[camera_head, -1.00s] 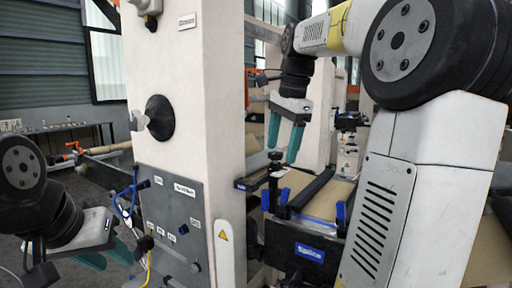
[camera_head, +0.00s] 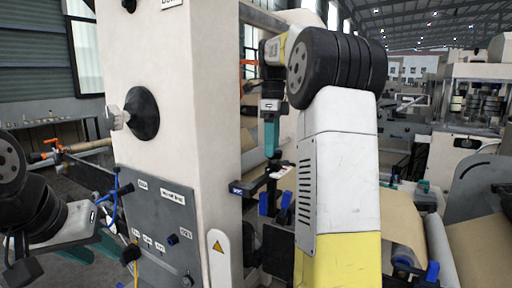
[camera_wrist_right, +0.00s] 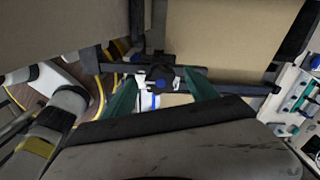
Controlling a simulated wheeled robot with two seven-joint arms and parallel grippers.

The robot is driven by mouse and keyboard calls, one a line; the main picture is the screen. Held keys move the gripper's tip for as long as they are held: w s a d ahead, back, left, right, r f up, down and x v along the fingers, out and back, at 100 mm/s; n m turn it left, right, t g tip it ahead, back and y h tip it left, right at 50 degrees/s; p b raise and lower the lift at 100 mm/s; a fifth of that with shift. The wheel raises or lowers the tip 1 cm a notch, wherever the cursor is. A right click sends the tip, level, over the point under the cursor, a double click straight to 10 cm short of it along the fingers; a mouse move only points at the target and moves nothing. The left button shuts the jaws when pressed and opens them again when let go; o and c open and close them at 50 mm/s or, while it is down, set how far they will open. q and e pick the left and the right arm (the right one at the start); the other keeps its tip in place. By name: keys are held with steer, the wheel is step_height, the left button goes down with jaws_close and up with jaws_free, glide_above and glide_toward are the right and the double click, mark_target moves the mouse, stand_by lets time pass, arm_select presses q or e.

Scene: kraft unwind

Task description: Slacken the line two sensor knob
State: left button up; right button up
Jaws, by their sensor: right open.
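The sensor knob (camera_wrist_right: 160,82) is a small dark round knob on a black bracket (camera_wrist_right: 125,66). It shows between my right gripper's fingertips in the right wrist view; I cannot tell if they touch it. In the head view the bracket (camera_head: 256,185) sticks out right of the white post, and the knob is largely obscured. My right gripper (camera_head: 271,150) points down above the bracket with teal fingers; in the wrist view it is open (camera_wrist_right: 162,86). My left gripper (camera_head: 94,248) is at the lower left, its teal fingers apart and empty, before the grey panel.
The white post (camera_head: 170,70) carries a black round knob (camera_head: 143,113) and a grey control panel (camera_head: 155,215) with labels and cables. A kraft paper web (camera_head: 402,220) and roller (camera_head: 440,245) lie right of my right arm. Other machinery (camera_head: 470,120) stands behind.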

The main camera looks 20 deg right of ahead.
steer(key=shift+f, duration=0.6)
steer(key=shift+c, duration=0.2)
steer(key=c, duration=1.4)
steer(key=shift+o, duration=0.2)
